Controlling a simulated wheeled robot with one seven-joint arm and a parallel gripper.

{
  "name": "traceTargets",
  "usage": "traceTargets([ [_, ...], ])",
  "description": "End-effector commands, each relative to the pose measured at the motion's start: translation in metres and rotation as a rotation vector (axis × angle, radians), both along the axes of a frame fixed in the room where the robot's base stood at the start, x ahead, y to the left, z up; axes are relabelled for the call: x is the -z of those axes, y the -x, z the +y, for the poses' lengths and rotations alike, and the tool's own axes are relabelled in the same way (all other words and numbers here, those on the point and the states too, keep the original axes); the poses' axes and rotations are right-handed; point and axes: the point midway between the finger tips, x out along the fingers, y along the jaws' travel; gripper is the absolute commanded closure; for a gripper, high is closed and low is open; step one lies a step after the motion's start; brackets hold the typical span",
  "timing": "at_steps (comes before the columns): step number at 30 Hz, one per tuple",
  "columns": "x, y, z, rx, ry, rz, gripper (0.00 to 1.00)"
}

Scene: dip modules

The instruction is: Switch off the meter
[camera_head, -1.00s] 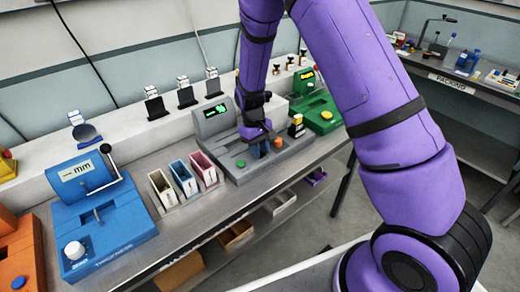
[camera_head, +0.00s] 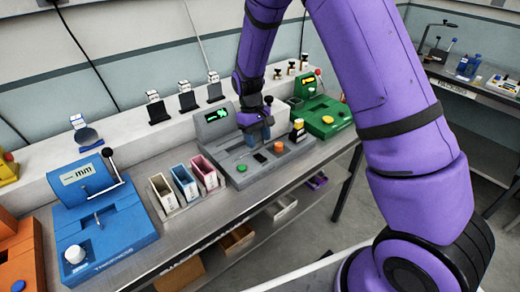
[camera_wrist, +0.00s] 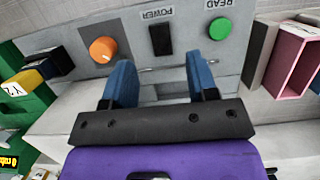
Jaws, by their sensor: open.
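The grey meter (camera_head: 236,181) stands on the bench, its small display (camera_head: 216,116) lit with green marks too small to read. On its deck are a green button (camera_head: 241,168), a black switch (camera_head: 260,157) and an orange knob (camera_head: 279,147). The wrist view shows the black switch (camera_wrist: 161,39) labelled POWER between the orange knob (camera_wrist: 103,49) and the green READ button (camera_wrist: 220,28). My gripper (camera_head: 260,134) is open and empty above the back of the deck. In the wrist view its blue fingers (camera_wrist: 160,78) are spread, with the switch beyond the gap between them.
Three small open bins (camera_head: 184,182) stand left of the meter. A blue thickness device (camera_head: 100,225) is farther left. A green device (camera_head: 322,116) stands to the right, with a yellow-and-black block (camera_head: 297,132) beside the meter's right end. Holders line the back ledge.

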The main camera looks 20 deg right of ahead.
Motion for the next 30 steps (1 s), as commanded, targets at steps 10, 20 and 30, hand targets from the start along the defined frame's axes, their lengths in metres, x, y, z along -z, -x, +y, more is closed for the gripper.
traceTargets([
  [10, -0.044, -0.011, 0.004, 0.000, 0.000, -0.001, 0.47],
  [20, -0.048, -0.012, 0.004, 0.000, 0.000, 0.000, 0.47],
  [30, -0.061, -0.009, 0.002, 0.009, -0.007, -0.017, 0.47],
])
